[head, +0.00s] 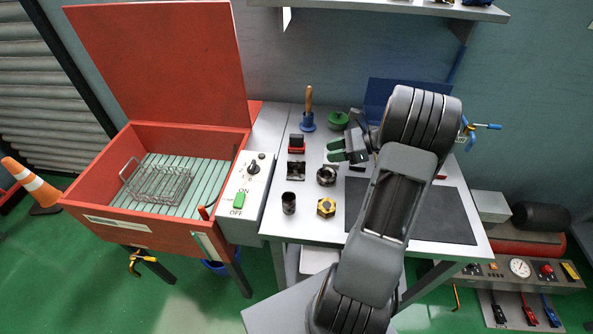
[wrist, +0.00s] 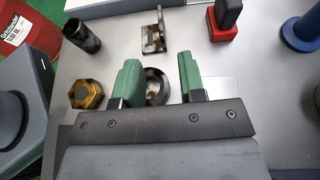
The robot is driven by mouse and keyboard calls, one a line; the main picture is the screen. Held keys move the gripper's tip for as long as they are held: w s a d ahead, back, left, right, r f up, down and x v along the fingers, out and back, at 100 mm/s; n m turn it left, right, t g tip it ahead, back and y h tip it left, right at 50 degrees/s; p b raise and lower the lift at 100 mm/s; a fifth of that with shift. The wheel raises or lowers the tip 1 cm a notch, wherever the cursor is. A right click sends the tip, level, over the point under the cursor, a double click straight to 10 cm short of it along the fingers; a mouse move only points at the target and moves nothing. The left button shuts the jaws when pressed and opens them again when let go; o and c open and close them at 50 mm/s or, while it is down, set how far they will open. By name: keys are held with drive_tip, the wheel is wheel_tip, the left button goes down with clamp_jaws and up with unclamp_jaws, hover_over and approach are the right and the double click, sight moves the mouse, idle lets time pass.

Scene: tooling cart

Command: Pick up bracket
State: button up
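The bracket (head: 296,170) is a dark, worn metal L-shaped piece standing on the cart top, left of my gripper. It also shows in the wrist view (wrist: 153,35), ahead of the fingertips and between their lines. My gripper (head: 332,150) has two green fingers spread apart. In the wrist view my gripper (wrist: 157,62) is open, with nothing held between the fingers. A dark metal ring (wrist: 157,86) appears below the gap between them, partly hidden by the fingers. The gripper does not touch the bracket.
A red and black block (head: 296,144) stands behind the bracket. A black cylinder (head: 289,203) and a yellow-black hex nut (head: 326,207) are in front. A blue-based tool with a wooden handle (head: 308,122) and a green part (head: 339,121) stand farther back. A red open washer (head: 115,205) is left.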

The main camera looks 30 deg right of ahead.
sight(293, 161)
drive_tip(key=p+x, duration=0.1)
drive_tip(key=x, duration=1.2)
drive_tip(key=shift+s, duration=0.1)
clamp_jaws()
